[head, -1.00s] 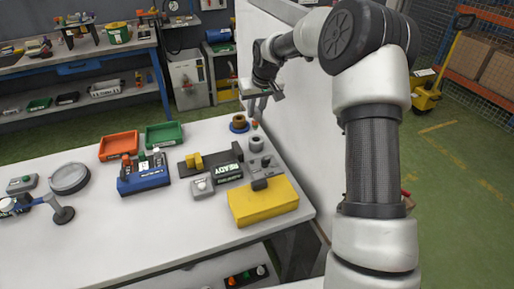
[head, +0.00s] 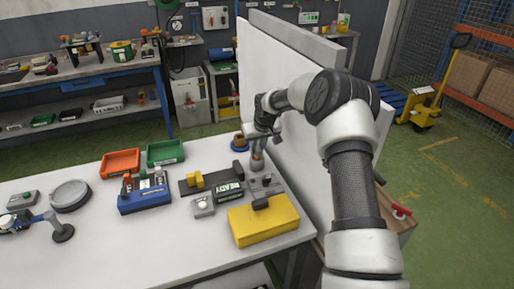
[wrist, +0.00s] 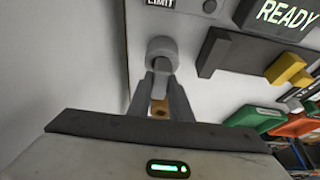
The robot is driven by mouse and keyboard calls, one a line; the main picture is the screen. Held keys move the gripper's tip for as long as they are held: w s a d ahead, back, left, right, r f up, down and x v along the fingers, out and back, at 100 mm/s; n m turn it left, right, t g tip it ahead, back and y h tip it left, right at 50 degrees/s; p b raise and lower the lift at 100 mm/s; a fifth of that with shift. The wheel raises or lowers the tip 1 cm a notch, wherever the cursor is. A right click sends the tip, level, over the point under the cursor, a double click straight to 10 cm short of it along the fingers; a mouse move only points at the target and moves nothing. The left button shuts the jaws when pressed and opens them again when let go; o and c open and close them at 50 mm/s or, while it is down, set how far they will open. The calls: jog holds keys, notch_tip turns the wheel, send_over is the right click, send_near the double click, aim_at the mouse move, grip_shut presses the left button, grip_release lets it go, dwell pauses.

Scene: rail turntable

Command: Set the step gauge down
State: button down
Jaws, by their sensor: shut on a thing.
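My gripper (head: 258,149) points down at the back right of the white bench, beside the white wall panel. It is shut on a small orange-brown piece, which I take for the step gauge (head: 256,156). In the wrist view an orange-brown patch (wrist: 160,107) shows between the fingers, which hide most of it. A grey round holder (wrist: 162,46) is just past the fingertips. In the head view the held piece is right above or in this holder; I cannot tell whether they touch.
A brown ring on a blue base (head: 239,142) stands just behind. The READY box (head: 229,191), a dark rail with a yellow block (head: 194,180) and a yellow case (head: 263,220) are close in front and left. The white panel (head: 290,110) rises tight on the right.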

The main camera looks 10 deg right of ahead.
jog(key=shift+f, duration=0.2)
jog(key=c, duration=1.6)
grip_release()
